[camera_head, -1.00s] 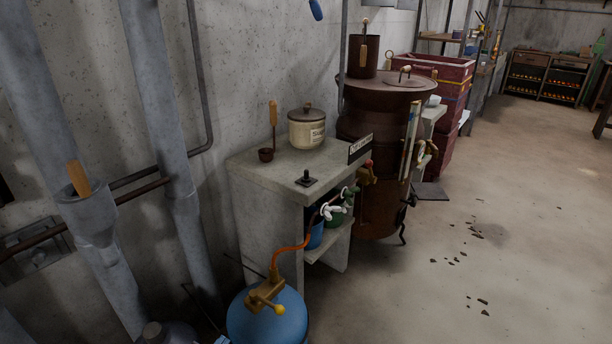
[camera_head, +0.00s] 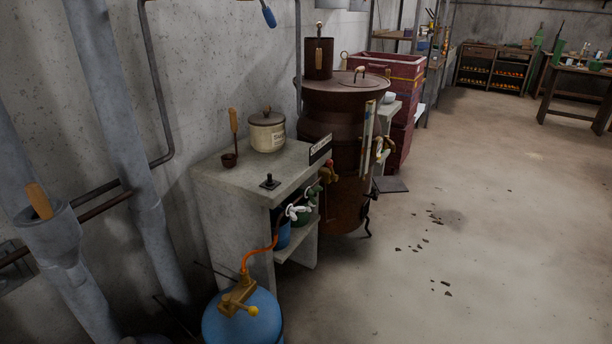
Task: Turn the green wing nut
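A small green wing nut (camera_head: 313,190) appears at the front right edge of the grey stone stand (camera_head: 217,203), between a white wing nut (camera_head: 294,212) and a red one (camera_head: 330,171). It is small and partly overlapped by its neighbours, so its exact angle is hard to tell. Neither of my grippers is in view, and nothing touches the green wing nut.
A blue gas tank (camera_head: 232,322) with a brass valve (camera_head: 238,294) and orange hose stands in front of the stand. A lidded pot (camera_head: 267,133) sits on top. A large rusty boiler (camera_head: 338,124) stands behind. The floor at right is mostly clear.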

